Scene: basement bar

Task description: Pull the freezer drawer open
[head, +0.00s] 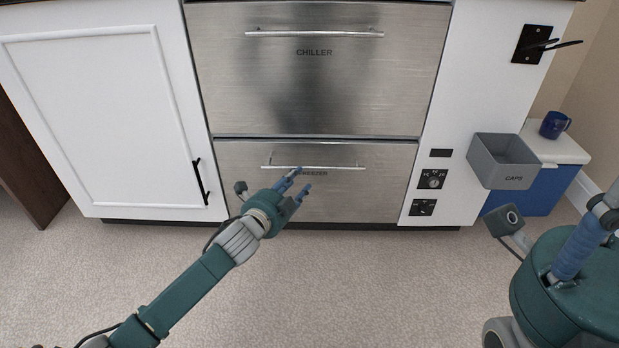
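The freezer drawer (320,205) is the lower brushed-steel front in the head view, and it looks closed. Its thin horizontal bar handle (340,168) runs across the upper part, over the FREEZER label, which my fingers partly cover. My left gripper (303,178) is at the left half of the handle, its two blue fingers apart. The upper fingertip overlaps the bar in the picture; I cannot tell whether it touches. Nothing shows held between the fingers. Only part of my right gripper (578,248) shows at the right edge; its fingertips cannot be made out.
The chiller drawer (315,90) above is closed. A white cabinet door (100,110) is at the left. A grey CAPS bin (505,162) sticks out at the right, near a blue cooler (535,195) with a blue mug (554,125). The floor before the drawer is clear.

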